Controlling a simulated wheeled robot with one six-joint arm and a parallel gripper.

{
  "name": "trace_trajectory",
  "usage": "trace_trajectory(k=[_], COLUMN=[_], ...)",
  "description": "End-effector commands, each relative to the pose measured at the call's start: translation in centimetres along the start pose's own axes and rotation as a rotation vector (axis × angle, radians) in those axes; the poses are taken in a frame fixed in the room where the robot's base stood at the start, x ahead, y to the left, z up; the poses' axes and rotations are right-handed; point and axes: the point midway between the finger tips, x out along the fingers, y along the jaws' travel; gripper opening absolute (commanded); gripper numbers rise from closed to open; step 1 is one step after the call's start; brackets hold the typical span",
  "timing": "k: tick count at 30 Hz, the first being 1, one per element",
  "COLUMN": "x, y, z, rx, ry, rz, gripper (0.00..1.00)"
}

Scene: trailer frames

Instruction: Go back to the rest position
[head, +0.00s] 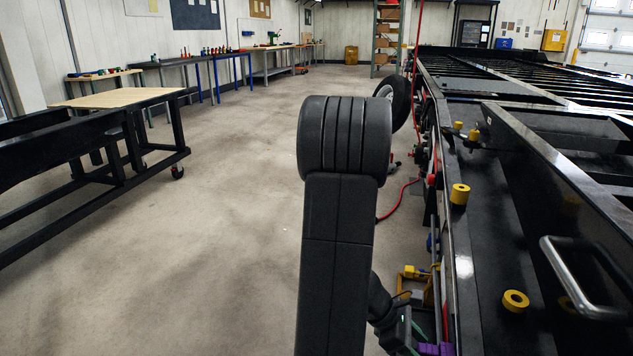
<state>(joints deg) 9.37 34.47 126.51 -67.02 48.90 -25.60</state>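My arm stands upright in the middle of the head view, with its thick black elbow at the top. A dark wrist part of mine shows low down, just right of the arm, beside the trailer frame (485,215). What shows of my gripper (434,348) there seems to be a purple piece at the bottom edge. Its fingertips are not clear, and I cannot tell whether it is open or holds anything.
The long black trailer frame fills the right side, with yellow rings (515,301) and a metal handle (580,277) on it. A red hose (398,200) lies on the floor beside it. A black wheeled frame (90,150) stands left. Workbenches (205,67) line the wall. The floor between is clear.

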Motion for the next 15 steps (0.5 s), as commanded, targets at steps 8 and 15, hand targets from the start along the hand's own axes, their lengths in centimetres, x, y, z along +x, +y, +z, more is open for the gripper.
trace_trajectory(k=[8,15], x=[-2.2,-2.5], y=[0.1,0.6], z=[-1.8,-3.8], rx=[-0.004,0.006], ry=[-0.001,0.0], rz=[0.003,-0.006], gripper=[0.5,0.5])
